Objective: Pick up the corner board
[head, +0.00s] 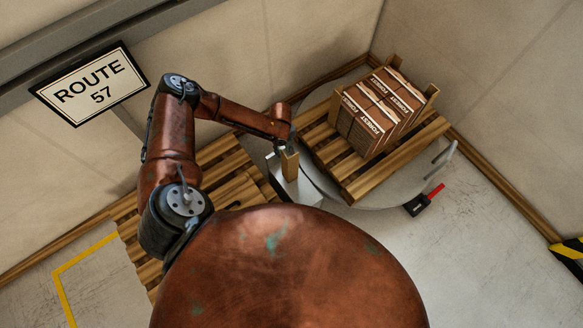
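A short tan corner board (290,164) stands upright on a pale grey stand (305,190) near the middle of the head view. My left gripper (283,148) is at the top of this board, with its dark fingers close beside it. The fingers are small and partly hidden, so I cannot tell whether they are closed on the board. Similar tan boards (431,96) stand at corners of a stack of brown "FOREST" boxes (378,112). My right gripper is not in view.
The boxes stand on a wooden pallet (366,187) on a round grey turntable (398,194). Another pallet (226,158) lies left of the stand. A black and red tool (424,201) lies at the right. A "ROUTE 57" sign (90,84) stands upper left. Open floor is at right.

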